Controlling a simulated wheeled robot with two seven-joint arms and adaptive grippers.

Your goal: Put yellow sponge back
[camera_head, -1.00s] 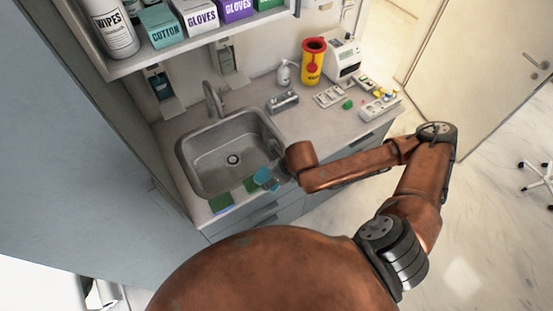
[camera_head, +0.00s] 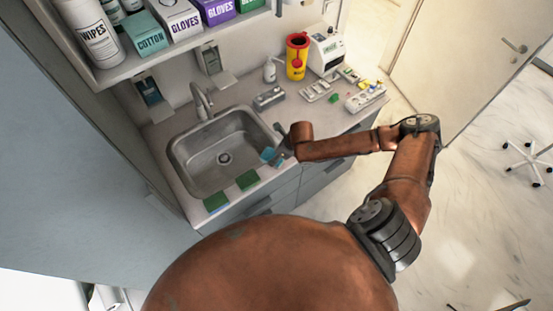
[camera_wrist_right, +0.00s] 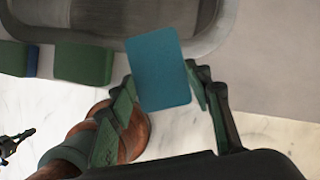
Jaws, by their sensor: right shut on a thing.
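My right gripper (camera_head: 279,152) is shut on a flat blue sponge-like block (camera_head: 268,154), held at the sink's right rim. In the right wrist view the blue block (camera_wrist_right: 158,72) stands between the two fingers (camera_wrist_right: 165,95), its far end overlapping the sink edge. Two green sponges lie on the counter's front strip: one nearer the sink's middle (camera_head: 247,180), one at the left (camera_head: 216,202) with a blue edge. The nearer green one also shows in the right wrist view (camera_wrist_right: 82,65). No sponge looks yellow here. My left gripper is out of view.
The steel sink (camera_head: 190,170) is empty, with a tap (camera_head: 202,103) behind it. A metal box (camera_head: 269,98), a yellow sharps bin (camera_head: 297,58) and small trays (camera_head: 317,91) stand right of it. A shelf (camera_head: 130,70) with boxes overhangs the back left.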

